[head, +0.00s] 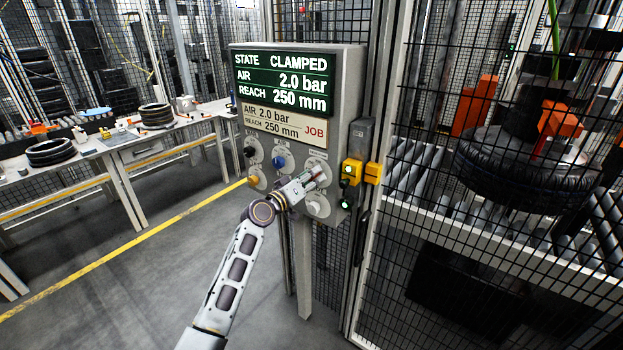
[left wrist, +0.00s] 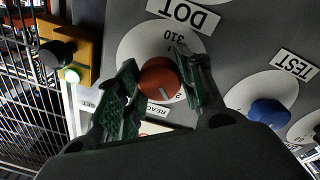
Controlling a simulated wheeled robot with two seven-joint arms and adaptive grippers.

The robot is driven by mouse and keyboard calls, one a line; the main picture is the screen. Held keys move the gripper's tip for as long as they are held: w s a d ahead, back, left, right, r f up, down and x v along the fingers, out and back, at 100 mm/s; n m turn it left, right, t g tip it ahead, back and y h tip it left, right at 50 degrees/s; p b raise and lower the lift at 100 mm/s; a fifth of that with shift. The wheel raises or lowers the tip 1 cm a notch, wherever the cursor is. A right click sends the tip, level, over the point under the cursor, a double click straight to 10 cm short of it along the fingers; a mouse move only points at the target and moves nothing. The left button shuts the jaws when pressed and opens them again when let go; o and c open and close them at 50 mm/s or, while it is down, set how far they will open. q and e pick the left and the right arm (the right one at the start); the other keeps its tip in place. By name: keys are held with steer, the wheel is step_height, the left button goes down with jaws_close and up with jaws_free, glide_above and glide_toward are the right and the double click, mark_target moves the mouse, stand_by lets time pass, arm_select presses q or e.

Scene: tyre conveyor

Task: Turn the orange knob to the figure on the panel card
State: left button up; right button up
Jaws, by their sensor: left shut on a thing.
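My left gripper (head: 316,180) reaches the right side of the grey control panel (head: 350,70). In the left wrist view its two green-padded fingers (left wrist: 157,85) are shut on the orange knob (left wrist: 158,78), one on each side. A pale pointer line shows on the knob's face. The white dial plate around it carries "310", and a "DOT" label is beside it. In the head view the gripper hides the knob. The panel card (head: 284,124) reads AIR 2.0 bar, REACH 250 mm, JOB. The screen (head: 284,82) reads CLAMPED, 2.0 bar, 250 mm. My right gripper is out of view.
A blue knob (head: 281,162), a black knob (head: 249,152) and a yellow knob (head: 252,180) sit left of my gripper. A yellow switch box (head: 352,170) is on the right. Mesh fencing encloses a tyre (head: 510,180) on rollers. The floor at left is clear.

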arm_select(q)
steer(key=o, duration=1)
steer(key=shift+v, duration=6.05)
steer(key=shift+r, duration=0.15)
